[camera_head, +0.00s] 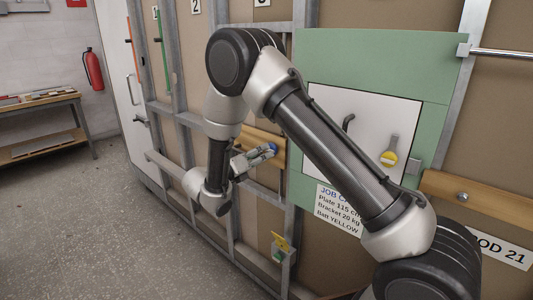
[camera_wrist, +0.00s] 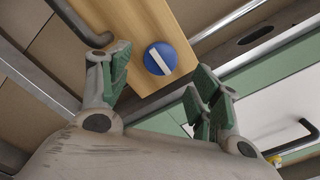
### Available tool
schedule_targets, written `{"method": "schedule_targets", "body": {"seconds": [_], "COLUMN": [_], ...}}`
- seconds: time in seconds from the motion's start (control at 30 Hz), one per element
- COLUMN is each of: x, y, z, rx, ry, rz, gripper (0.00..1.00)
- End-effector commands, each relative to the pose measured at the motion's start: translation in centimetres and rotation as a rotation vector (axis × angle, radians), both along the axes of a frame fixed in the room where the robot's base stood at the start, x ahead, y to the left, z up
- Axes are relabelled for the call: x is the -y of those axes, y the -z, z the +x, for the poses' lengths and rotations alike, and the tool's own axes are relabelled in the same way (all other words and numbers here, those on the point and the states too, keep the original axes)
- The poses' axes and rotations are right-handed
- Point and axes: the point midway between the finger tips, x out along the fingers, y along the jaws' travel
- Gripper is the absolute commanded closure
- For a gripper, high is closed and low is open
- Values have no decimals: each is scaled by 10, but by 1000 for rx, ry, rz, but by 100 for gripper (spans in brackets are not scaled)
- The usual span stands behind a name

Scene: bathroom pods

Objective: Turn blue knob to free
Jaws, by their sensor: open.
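The blue knob (camera_wrist: 160,59) is a round disc with a white bar across it, set on a light wooden board (camera_wrist: 135,25). The bar runs diagonally from upper left to lower right in the wrist view. My gripper (camera_wrist: 161,75) is open, with its green-padded fingers spread to either side of the knob in that view. I cannot tell how deep the fingertips reach, and no contact shows. In the head view the blue knob (camera_head: 272,147) shows as a small blue patch at the tips of my gripper (camera_head: 266,154), and my fingers partly cover it.
Right of my gripper, a green panel (camera_head: 370,50) holds a white door with a black handle (camera_head: 348,123) and a yellow knob (camera_head: 389,158). A job card (camera_head: 338,215) hangs below. Metal studs frame the wall. A yellow-and-green fitting (camera_head: 281,245) sits lower. The floor at left is clear.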

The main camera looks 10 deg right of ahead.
Motion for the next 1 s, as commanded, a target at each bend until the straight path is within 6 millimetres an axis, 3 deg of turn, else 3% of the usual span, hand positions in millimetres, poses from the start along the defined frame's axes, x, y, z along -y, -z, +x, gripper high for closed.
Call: {"method": "schedule_targets", "body": {"seconds": [0.2, 0.4, 0.87, 1.0], "x": [-40, -58, -60, -42], "y": [0, 0, 2, 29], "z": [-26, -38, -39, -56], "rx": [-1, 0, 34, 99], "ry": [-4, -1, -1, 85], "rz": [0, 0, 32, 185], "gripper": [37, 37, 37, 37]}}
